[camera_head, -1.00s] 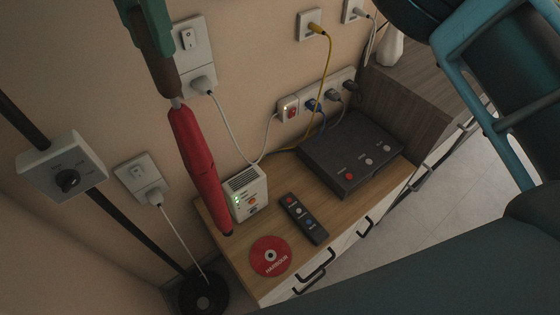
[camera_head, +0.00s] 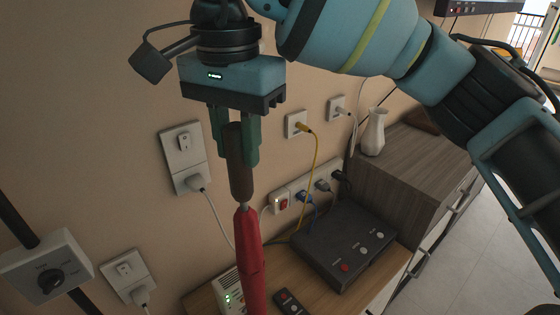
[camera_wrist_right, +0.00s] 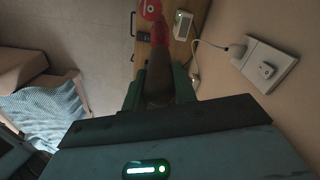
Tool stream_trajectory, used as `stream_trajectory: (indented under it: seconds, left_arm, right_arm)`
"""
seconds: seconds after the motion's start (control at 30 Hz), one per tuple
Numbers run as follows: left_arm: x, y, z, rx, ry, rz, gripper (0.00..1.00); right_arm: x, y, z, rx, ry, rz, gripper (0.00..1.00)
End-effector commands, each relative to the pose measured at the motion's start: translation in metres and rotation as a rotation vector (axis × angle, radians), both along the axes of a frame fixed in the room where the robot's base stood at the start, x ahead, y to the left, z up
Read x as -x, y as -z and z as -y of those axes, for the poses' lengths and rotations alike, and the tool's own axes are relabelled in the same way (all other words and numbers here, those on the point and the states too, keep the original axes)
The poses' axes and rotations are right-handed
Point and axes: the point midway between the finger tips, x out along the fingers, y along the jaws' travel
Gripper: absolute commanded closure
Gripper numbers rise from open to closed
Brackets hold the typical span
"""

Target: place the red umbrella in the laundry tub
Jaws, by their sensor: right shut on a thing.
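My right gripper (camera_head: 235,148) is shut on the brown handle of the red umbrella (camera_head: 250,262). The umbrella is folded and hangs almost upright from the green fingers, its lower end cut off by the bottom of the head view. In the right wrist view the handle sits between the fingers (camera_wrist_right: 158,90), and the red umbrella (camera_wrist_right: 158,34) points away from the camera. My left gripper is not in view. No laundry tub shows in any view.
Behind the umbrella is a wooden cabinet top with a dark box (camera_head: 345,243), a remote (camera_head: 289,301) and a white device (camera_head: 229,294). A white vase (camera_head: 374,132) stands on a grey cabinet. Plugs and cables line the wall. In the wrist view, blue striped cloth (camera_wrist_right: 45,117) lies at left.

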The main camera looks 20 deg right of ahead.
Motion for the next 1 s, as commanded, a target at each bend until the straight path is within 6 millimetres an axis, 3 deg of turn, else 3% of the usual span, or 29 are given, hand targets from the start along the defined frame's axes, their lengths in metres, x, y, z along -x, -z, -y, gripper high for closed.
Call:
stream_trajectory:
  seconds: [0.1, 0.3, 0.7, 1.0]
  left_arm:
    - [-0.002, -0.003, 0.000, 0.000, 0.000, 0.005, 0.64]
    - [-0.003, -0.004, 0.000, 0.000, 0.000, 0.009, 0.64]
    - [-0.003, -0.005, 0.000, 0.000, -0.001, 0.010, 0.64]
    - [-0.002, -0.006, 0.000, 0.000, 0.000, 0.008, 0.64]
  right_arm:
    - [0.004, 0.001, 0.024, -0.001, 0.002, 0.002, 1.00]
    - [0.009, 0.003, 0.043, 0.000, 0.000, 0.001, 1.00]
    - [0.011, 0.004, 0.053, 0.000, 0.000, 0.001, 1.00]
    - [0.011, 0.035, 0.053, 0.001, 0.000, 0.001, 1.00]
